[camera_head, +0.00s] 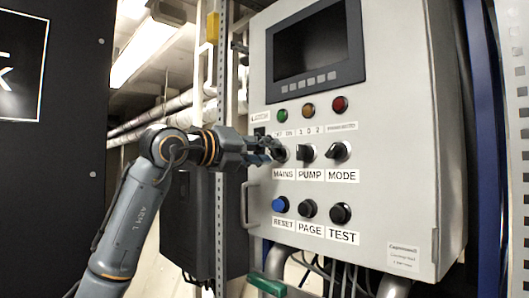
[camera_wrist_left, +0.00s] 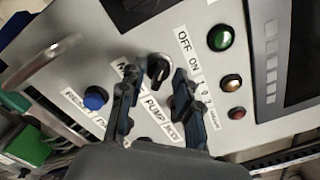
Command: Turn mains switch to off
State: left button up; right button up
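The mains switch (camera_head: 281,155) is a black rotary knob above the MAINS label (camera_head: 284,175) on the grey control panel. In the head view my left gripper (camera_head: 270,149) is at this knob and covers part of it. In the left wrist view my left gripper (camera_wrist_left: 156,78) is open, with one finger on each side of the black knob (camera_wrist_left: 158,68). Gaps show between the fingers and the knob, so they do not grip it. The OFF and ON marks (camera_wrist_left: 190,52) are beside it. I cannot tell surely which mark the knob points to. My right gripper is not in view.
The PUMP knob (camera_head: 306,153) and MODE knob (camera_head: 338,152) are close to the right. The blue RESET button (camera_head: 280,204) and the PAGE and TEST buttons are below. Three lamps and a screen (camera_head: 315,45) are above. A door handle (camera_head: 249,205) sticks out at lower left.

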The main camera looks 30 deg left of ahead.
pick_arm(q)
jog(key=shift+s, duration=0.1)
jog(key=v, duration=1.2)
jog(key=shift+f, duration=0.1)
